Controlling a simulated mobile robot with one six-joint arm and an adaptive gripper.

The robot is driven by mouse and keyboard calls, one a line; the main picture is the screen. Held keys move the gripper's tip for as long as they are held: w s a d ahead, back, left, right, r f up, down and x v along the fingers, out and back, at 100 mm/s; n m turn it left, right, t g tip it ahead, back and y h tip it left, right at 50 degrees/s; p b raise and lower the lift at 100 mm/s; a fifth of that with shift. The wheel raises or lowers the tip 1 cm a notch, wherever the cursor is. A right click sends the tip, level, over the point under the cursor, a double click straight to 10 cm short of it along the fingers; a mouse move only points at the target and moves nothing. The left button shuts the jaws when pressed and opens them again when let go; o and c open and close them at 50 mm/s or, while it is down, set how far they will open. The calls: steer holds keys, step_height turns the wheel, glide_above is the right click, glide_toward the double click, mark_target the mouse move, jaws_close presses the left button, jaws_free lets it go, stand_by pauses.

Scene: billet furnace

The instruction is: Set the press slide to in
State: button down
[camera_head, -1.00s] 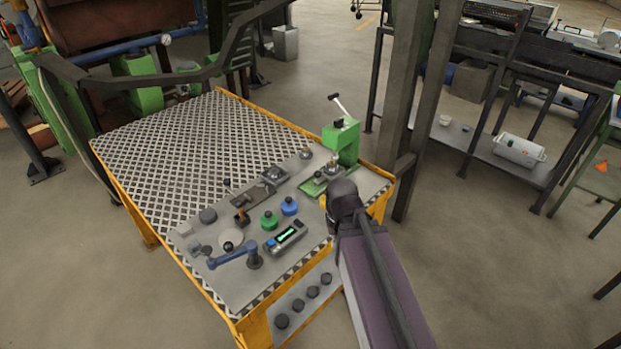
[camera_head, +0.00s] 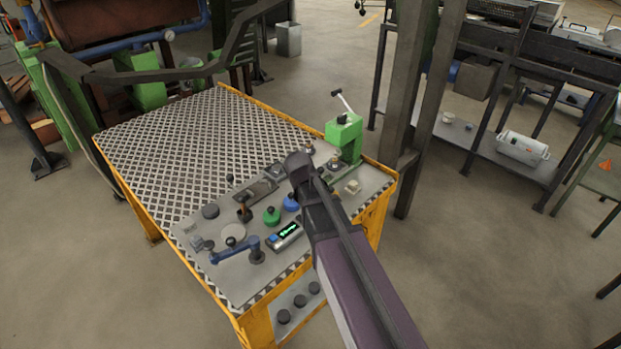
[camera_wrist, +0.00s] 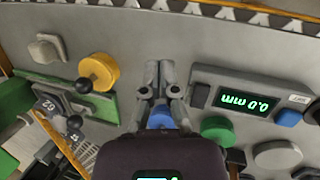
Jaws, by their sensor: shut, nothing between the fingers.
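The green press (camera_head: 345,135) stands upright at the right back corner of the panel, its lever with a black knob raised. In the wrist view, a green rail-like base (camera_wrist: 45,78) at left, likely the press slide's, carries grey parts and black ball knobs beside a yellow round piece (camera_wrist: 98,70). I cannot tell the slide's position. My gripper (camera_wrist: 163,70) is shut and empty over the grey panel, to the right of that base and apart from it. A blue knob (camera_wrist: 160,118) shows behind the fingers. My arm hides the gripper and part of the base in the head view.
A lit display (camera_wrist: 245,103) and a green knob (camera_wrist: 216,128) lie right of my gripper. A beige switch (camera_wrist: 47,48) is at left. In the head view, a blue crank handle (camera_head: 237,250) stands at the panel's front left. The patterned tabletop (camera_head: 195,140) is clear.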

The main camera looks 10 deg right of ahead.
steer(key=w+a+n+h, duration=0.1)
steer(key=w+n, duration=0.1)
steer(key=w+a+r+n, duration=0.1)
steer(key=w+a+n, duration=0.1)
steer(key=w, duration=0.1)
steer(key=w+a+n+h, duration=0.1)
steer(key=w, duration=0.2)
steer(key=shift+w+a+r+n+t+h, duration=0.2)
steer(key=shift+r+n+t+h, duration=0.1)
steer(key=shift+n, duration=0.1)
steer(key=w+a+r+n+t+h, duration=0.1)
steer(key=w+a+r+n+h, duration=0.1)
steer(key=w+a+n, duration=0.4)
steer(key=shift+w+r+n+h, duration=0.3)
steer(key=shift+w+r, duration=0.05)
steer(key=shift+w, duration=0.1)
steer(key=shift+f, duration=0.1)
steer(key=shift+b+x, duration=1.25)
steer(key=shift+x, duration=0.1)
steer(key=b+x, duration=0.5)
steer(key=x, duration=0.2)
steer(key=shift+w+f, duration=0.1)
steer(key=shift+f, duration=0.05)
steer(key=d, duration=0.2)
steer(key=shift+w+d, duration=0.35)
steer(key=shift+d, duration=0.05)
steer(key=shift+w+d, duration=0.15)
steer(key=shift+d, duration=0.4)
